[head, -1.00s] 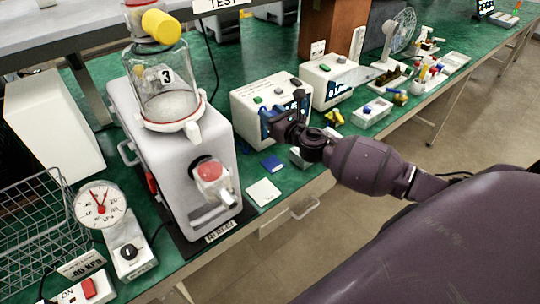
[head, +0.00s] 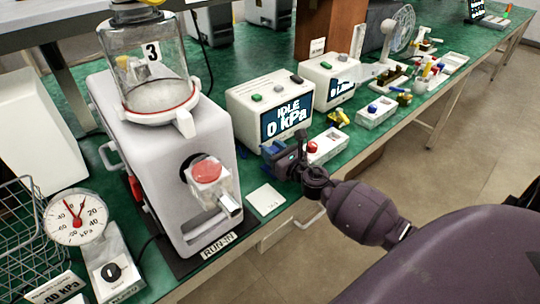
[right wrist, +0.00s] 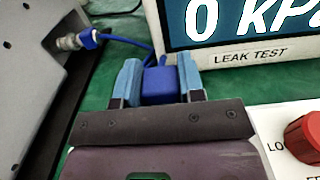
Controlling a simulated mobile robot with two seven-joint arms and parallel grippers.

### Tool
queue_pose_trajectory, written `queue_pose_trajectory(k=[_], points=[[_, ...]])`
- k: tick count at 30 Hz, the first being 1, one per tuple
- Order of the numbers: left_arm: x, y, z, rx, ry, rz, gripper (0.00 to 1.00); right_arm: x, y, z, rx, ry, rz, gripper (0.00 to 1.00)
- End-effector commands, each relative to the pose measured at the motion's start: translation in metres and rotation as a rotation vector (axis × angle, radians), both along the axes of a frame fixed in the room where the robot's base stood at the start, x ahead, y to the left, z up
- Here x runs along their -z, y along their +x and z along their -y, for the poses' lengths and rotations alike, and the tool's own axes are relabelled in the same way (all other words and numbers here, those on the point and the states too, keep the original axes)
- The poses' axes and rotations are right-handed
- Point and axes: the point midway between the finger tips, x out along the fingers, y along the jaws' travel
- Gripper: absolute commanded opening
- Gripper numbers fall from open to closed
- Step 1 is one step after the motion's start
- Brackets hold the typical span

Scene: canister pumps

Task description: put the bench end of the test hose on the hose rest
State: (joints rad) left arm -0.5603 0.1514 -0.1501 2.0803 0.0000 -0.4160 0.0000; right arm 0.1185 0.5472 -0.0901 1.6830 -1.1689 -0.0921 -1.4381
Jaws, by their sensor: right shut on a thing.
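My right gripper (head: 280,157) is low over the bench, in front of the leak tester. In the right wrist view its two light blue fingertips (right wrist: 160,80) are shut on a darker blue block, the bench end of the test hose (right wrist: 159,88). A thin blue hose (right wrist: 132,42) runs from behind it to a metal fitting (right wrist: 70,42) on the grey pump's side. A flat white square (head: 265,199) lies on the bench left of the gripper; I cannot tell whether it is the hose rest. My left gripper is not in view.
The grey pump (head: 165,150) with glass jar stands left of the gripper. The leak tester (head: 252,107) reads IDLE 0 kPa. A white box with a red knob (head: 326,147) is close on the right. A gauge (head: 76,216) and wire basket (head: 25,235) are at the left.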

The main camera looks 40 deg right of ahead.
Motion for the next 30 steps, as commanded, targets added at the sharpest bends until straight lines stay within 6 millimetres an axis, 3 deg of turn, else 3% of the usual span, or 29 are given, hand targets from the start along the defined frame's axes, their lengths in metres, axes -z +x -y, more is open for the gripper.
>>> queue_pose_trajectory(k=[1, 2, 9, 16, 17, 21, 30], points=[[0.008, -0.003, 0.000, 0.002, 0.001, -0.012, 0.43, 0.014, -0.001, -0.001, 0.000, 0.002, -0.009, 0.11], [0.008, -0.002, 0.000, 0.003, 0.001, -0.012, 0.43, 0.015, -0.001, 0.000, 0.000, 0.001, -0.008, 0.11], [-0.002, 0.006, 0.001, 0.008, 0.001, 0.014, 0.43, 0.010, 0.000, 0.000, 0.000, -0.001, 0.000, 0.11], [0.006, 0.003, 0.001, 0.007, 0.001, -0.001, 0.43, 0.017, 0.000, 0.000, 0.000, -0.001, -0.003, 0.11], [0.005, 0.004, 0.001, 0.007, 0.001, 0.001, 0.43, 0.016, 0.000, 0.000, 0.000, -0.001, -0.002, 0.39], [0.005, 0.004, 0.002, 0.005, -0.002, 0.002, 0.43, 0.014, 0.000, 0.000, 0.000, -0.001, -0.001, 0.60], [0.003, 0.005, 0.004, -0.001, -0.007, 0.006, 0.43, 0.013, 0.000, 0.000, 0.000, -0.001, -0.001, 0.61]])
